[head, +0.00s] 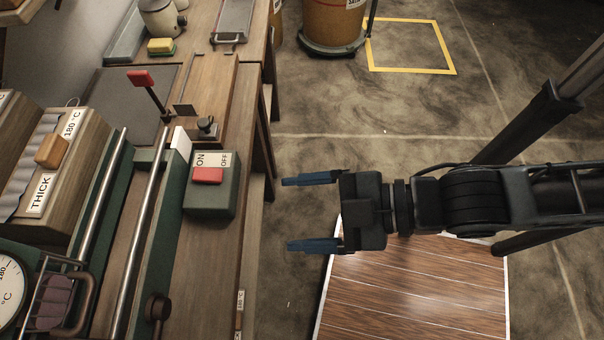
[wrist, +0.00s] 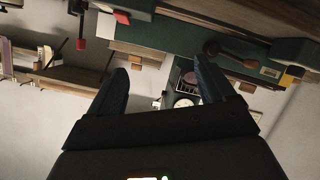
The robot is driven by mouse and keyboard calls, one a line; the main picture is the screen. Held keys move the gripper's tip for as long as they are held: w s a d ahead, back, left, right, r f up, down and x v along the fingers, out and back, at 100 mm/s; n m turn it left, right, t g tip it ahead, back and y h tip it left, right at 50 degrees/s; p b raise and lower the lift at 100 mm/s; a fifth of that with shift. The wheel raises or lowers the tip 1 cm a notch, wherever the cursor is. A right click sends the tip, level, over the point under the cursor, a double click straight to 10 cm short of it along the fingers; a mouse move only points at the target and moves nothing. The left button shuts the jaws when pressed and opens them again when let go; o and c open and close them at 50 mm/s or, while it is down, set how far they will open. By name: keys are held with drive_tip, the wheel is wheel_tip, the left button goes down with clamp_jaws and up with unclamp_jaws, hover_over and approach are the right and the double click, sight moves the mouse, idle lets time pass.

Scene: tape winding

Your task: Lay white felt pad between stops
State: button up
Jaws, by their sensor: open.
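My gripper (head: 287,213) is open and empty. Its two blue fingers point left over the floor, to the right of the workbench, and they also show in the wrist view (wrist: 161,75). I cannot clearly pick out the white felt pad. A small white piece (head: 181,143) stands beside the switch box, and I cannot tell whether it is felt. A wooden board (head: 212,85) on the bench carries a small dark plate (head: 185,110) and a metal knob (head: 207,127); I cannot tell if these are the stops. My gripper touches none of them.
The green ON/OFF box (head: 212,192) with a red switch sits near the bench edge. A red-handled lever (head: 141,78) rises behind it. Metal rods (head: 150,210), a THICK-labelled block (head: 62,160) and a dial (head: 12,290) fill the left. A yellow-green sponge (head: 161,46) lies farther back.

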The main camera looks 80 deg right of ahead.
drive_tip(key=s+d+r+m+t+h, duration=0.1)
drive_tip(key=s+d+r+m+h, duration=0.1)
drive_tip(key=m, duration=0.5)
drive_tip(key=shift+s+d+r, duration=0.65)
drive_tip(key=shift+s+r, duration=0.3)
drive_tip(key=shift+s, duration=0.1)
